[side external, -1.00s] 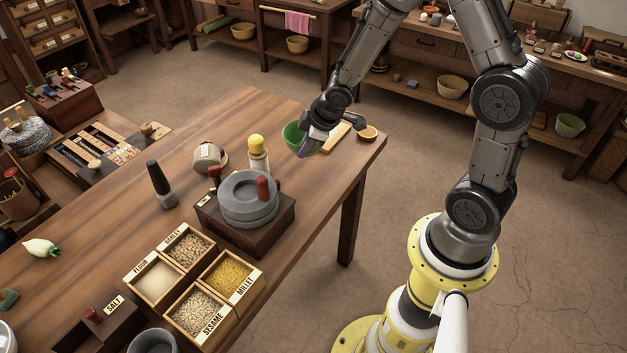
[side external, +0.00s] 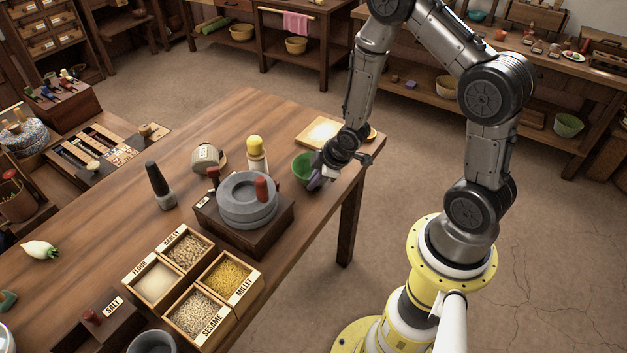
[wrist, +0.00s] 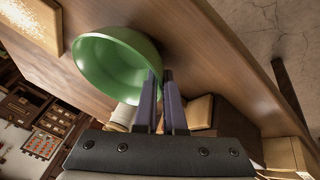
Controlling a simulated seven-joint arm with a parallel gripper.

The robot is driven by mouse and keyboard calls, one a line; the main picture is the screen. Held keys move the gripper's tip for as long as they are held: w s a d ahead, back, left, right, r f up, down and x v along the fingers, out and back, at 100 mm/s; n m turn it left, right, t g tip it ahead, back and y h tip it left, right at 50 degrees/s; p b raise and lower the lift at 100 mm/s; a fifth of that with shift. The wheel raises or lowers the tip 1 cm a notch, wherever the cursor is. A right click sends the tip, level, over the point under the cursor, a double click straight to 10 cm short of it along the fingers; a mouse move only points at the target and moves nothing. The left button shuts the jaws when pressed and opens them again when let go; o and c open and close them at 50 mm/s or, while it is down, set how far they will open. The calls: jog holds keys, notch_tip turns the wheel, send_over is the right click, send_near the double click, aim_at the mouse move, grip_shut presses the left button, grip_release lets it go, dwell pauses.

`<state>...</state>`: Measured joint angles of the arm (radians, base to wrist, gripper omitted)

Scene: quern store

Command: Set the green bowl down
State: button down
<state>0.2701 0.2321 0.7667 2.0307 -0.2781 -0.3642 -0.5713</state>
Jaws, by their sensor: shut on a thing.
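The green bowl (side external: 304,168) is at my gripper, near the right end of the wooden table, behind the grey stone quern. My gripper (side external: 318,180) is shut on its rim. In the wrist view, the bowl (wrist: 112,68) is tilted in the frame with its hollow inside showing, and the purple fingers of my gripper (wrist: 161,95) pinch the rim at its right side. I cannot tell whether the bowl's base touches the table.
The quern (side external: 247,205) stands on a dark wooden base in front of the bowl. A yellow-capped jar (side external: 256,155) is to the bowl's left. A light board (side external: 322,132) lies behind it. The grain boxes (side external: 190,285) are at the front. The table's left stretch is fairly clear.

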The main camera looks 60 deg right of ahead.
jog(key=shift+f, duration=0.15)
jog(key=c, duration=1)
grip_release()
jog(key=s+r+m+h, duration=0.15)
jog(key=s+r, duration=0.25)
jog(key=r, duration=0.7)
jog(key=s+r+m+h, duration=0.15)
jog(key=s+r, duration=0.35)
jog(key=r, duration=0.7)
jog(key=s+a+r+m+y, duration=0.3)
jog(key=s+a+r, duration=0.4)
jog(key=s, duration=0.4)
jog(key=shift+a+m, duration=0.3)
jog(key=shift+a, duration=0.2)
